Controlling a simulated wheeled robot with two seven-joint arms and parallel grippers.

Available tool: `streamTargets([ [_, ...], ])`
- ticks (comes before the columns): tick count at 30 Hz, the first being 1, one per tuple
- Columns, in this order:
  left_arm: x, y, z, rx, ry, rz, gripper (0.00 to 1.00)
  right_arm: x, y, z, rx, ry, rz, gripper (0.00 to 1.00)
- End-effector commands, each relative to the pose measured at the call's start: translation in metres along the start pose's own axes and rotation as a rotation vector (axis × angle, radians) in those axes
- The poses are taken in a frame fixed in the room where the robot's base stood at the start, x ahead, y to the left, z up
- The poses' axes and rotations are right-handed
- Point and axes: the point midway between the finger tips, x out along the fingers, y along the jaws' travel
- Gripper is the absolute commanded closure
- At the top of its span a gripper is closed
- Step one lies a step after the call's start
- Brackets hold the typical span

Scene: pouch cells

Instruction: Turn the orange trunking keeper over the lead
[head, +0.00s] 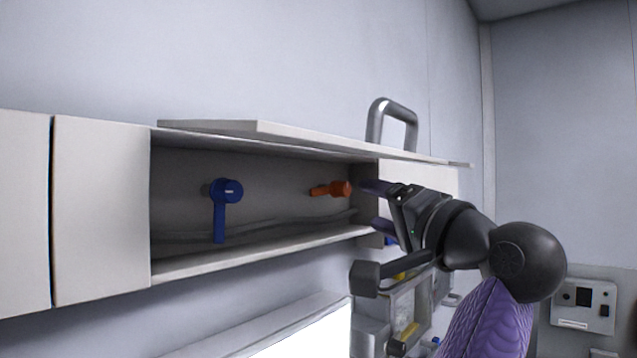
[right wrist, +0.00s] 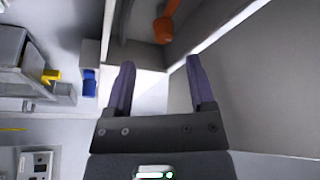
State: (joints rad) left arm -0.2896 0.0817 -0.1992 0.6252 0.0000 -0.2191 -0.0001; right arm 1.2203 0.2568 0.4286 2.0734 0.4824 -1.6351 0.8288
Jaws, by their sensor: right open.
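The orange keeper (head: 330,189) sits on the back wall inside the open trunking (head: 250,264). It points sideways, roughly level, with its thicker end to the right. It also shows at the top of the right wrist view (right wrist: 163,30). A grey lead (head: 290,228) runs along the trunking's lower inside, below the keeper. My right gripper (head: 372,206) is open and empty at the trunking's right end, just right of the keeper and apart from it. Its two purple fingers show in the right wrist view (right wrist: 160,78). My left gripper is not in view.
A blue keeper (head: 220,205) hangs downward in the trunking at left, across the lead. The raised lid (head: 270,132) overhangs the opening. A grey handle (head: 392,118) stands above the lid. Equipment with yellow and blue parts (head: 408,305) sits below right.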

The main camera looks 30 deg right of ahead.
Motion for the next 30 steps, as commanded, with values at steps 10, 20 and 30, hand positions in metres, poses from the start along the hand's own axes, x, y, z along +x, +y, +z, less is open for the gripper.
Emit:
streamTargets([
  [10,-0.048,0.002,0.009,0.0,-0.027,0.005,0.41,0.076,-0.004,-0.002,0.003,-0.005,0.004,0.3],
  [20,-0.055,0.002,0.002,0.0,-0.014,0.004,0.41,0.097,0.001,0.001,-0.001,-0.001,0.002,0.3],
  [30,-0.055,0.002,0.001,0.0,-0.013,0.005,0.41,0.097,0.001,0.001,-0.001,-0.001,0.002,0.81],
])
